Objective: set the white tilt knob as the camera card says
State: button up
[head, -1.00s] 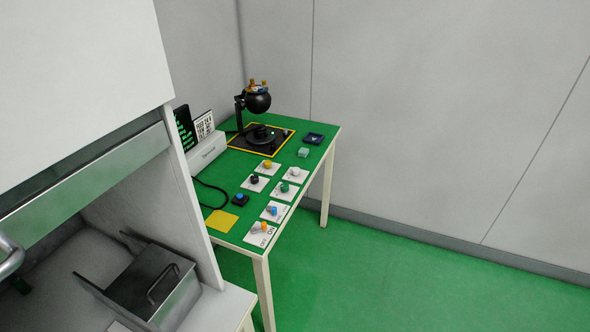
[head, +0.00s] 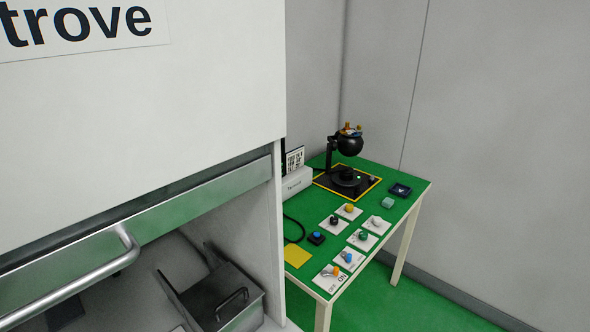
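The white tilt knob (head: 376,221) appears to be the white knob on a white plate at the right of the knob group on the green table (head: 412,190). Its setting is too small to read. A black gimbal camera (head: 350,145) stands on a black base with a yellow border at the table's back. A white card with dark print (head: 295,160) stands behind a white box (head: 297,181) at the table's left; its text is not legible. My gripper is not in view.
A blue button (head: 316,238) and yellow square (head: 297,256) lie at left. A large white cabinet with a metal handle (head: 70,285) fills the left.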

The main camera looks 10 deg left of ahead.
aim_at(377, 220)
jog(key=u, duration=0.55)
jog(key=l+u, duration=0.5)
jog(key=l, duration=0.2)
jog(key=l+u, duration=0.5)
jog(key=l, duration=0.2)
jog(key=k+l, duration=0.1)
jog(key=l, duration=0.7)
jog(key=k+l, duration=0.15)
jog(key=l, duration=0.25)
jog(key=i+u, duration=0.05)
